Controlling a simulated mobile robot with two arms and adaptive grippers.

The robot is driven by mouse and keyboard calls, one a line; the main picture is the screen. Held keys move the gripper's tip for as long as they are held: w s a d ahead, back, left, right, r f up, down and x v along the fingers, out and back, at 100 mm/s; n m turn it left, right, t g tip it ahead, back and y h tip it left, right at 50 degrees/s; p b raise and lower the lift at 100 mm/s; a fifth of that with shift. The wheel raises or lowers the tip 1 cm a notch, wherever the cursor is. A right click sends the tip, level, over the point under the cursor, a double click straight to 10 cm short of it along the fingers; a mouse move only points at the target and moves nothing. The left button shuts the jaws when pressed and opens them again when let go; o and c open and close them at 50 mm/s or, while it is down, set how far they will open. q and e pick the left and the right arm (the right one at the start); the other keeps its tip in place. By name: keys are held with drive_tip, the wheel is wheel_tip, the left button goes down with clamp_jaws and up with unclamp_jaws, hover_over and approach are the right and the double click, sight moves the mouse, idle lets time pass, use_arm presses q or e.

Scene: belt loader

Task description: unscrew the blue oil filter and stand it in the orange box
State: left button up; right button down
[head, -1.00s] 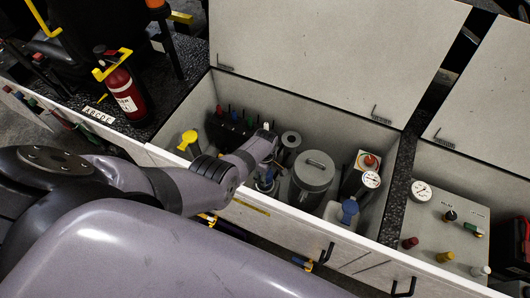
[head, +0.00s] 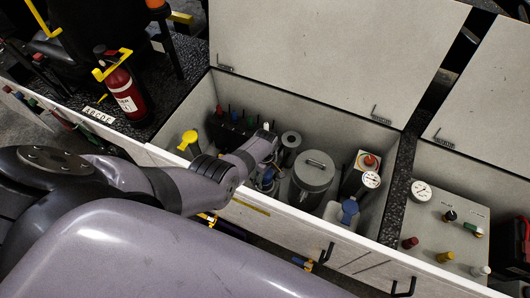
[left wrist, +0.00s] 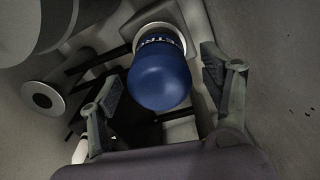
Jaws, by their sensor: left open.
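The blue oil filter (left wrist: 160,78) hangs in the left wrist view, its rounded end toward the camera and a pale ring around its far end. My left gripper (left wrist: 165,85) is open, one finger on each side of the filter, with visible gaps. In the head view, the left gripper (head: 268,180) reaches down into the open compartment, and a small patch of the filter's blue shows there. The arm hides most of the filter. I cannot make out an orange box for certain. My right gripper is not in view.
A grey lidded canister (head: 313,176) stands close right of the gripper. A yellow funnel-like piece (head: 188,140) is at left. The compartment's front wall runs below the arm.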

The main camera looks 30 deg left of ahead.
use_arm(q)
drive_tip(key=m, duration=1.6)
drive_tip(key=shift+m, duration=0.3)
drive_tip(key=m, duration=0.8)
drive_tip(key=m+b, duration=0.1)
drive_tip(key=m, duration=0.3)
drive_tip(key=shift+m, duration=0.3)
drive_tip(key=m, duration=0.3)
